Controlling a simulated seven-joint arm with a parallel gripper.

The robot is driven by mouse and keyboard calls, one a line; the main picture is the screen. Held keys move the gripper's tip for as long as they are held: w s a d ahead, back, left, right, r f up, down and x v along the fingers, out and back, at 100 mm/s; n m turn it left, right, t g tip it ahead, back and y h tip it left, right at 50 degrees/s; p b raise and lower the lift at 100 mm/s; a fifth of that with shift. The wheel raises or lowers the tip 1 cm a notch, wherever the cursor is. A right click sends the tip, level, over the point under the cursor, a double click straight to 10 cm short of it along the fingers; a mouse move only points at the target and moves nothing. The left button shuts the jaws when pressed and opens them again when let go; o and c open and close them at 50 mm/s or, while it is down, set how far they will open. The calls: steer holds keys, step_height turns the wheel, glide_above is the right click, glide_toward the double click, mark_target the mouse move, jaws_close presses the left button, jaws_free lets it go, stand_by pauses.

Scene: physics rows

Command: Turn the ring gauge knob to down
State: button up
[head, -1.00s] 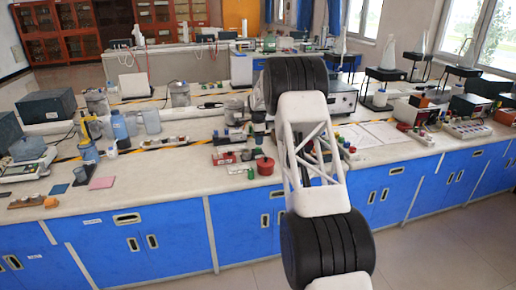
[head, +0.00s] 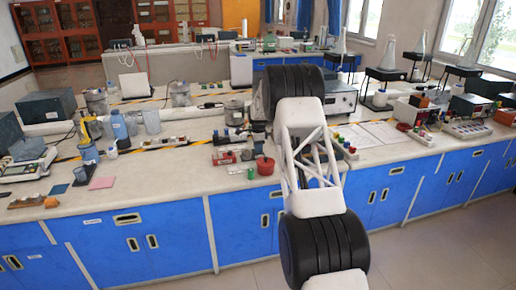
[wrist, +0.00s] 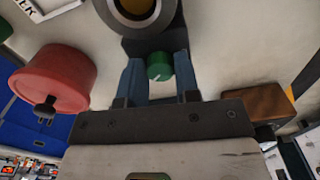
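In the wrist view a green round knob (wrist: 159,67) with a white pointer line shows between the tips of my gripper (wrist: 159,74). The two bluish fingers stand apart, one on each side of the knob. I cannot tell if they touch it. The pointer slants in the picture; which way is down on the gauge is not clear. In the head view my arm hides the fingers.
A red round pot-like thing (wrist: 53,84) with a dark stud is close on the left in the wrist view. A brown block (wrist: 257,103) lies on the right. In the head view the white bench (head: 190,185) has free room at the front left; instruments crowd behind.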

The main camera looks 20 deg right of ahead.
steer(key=c, duration=0.4)
